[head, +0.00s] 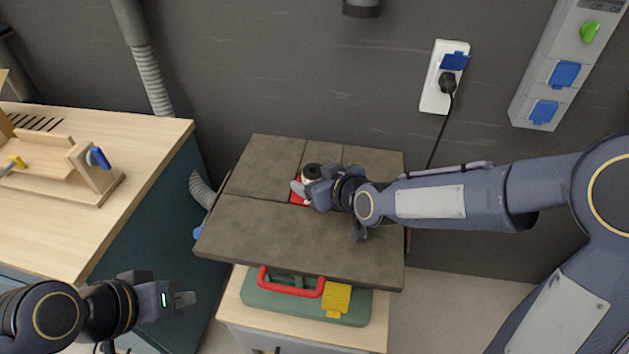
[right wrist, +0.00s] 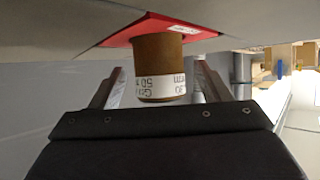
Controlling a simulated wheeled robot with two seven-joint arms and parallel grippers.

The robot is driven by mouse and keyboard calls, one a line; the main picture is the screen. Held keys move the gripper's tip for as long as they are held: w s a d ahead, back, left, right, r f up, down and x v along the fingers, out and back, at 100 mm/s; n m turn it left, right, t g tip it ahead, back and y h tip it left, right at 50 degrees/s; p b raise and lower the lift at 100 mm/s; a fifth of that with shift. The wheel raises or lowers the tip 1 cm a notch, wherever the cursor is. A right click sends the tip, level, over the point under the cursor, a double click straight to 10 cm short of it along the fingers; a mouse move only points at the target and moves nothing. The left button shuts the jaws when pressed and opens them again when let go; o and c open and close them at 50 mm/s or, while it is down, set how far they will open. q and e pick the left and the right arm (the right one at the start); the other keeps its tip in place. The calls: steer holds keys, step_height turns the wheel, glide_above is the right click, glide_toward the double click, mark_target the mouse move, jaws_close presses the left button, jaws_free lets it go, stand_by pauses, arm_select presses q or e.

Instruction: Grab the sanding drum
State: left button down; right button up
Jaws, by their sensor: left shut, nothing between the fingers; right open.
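The sanding drum (right wrist: 160,68) is a short brown cylinder with a white printed band at one end. It stands on a red square (right wrist: 120,38) on the grey-brown tabletop. In the head view the drum (head: 312,170) is partly hidden by my right gripper (head: 303,187), which reaches in from the right. In the right wrist view my right gripper (right wrist: 160,80) is open, with one finger to each side of the drum and visible gaps between. My left gripper (head: 184,298) is shut and empty at lower left, away from the table.
The tabletop (head: 290,238) is otherwise clear. Below its front edge is a green case (head: 270,303) with a red handle and a yellow part. A wooden workbench (head: 70,230) with a wooden fixture stands at left. A cable hangs from the wall socket (head: 443,75) behind.

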steer(key=shift+w+a+f, duration=0.3)
steer(key=shift+w+f, duration=0.05)
steer(key=shift+w, duration=0.15)
steer(key=c, duration=1.1)
steer(key=shift+c, duration=0.2)
steer(key=shift+r, duration=0.2)
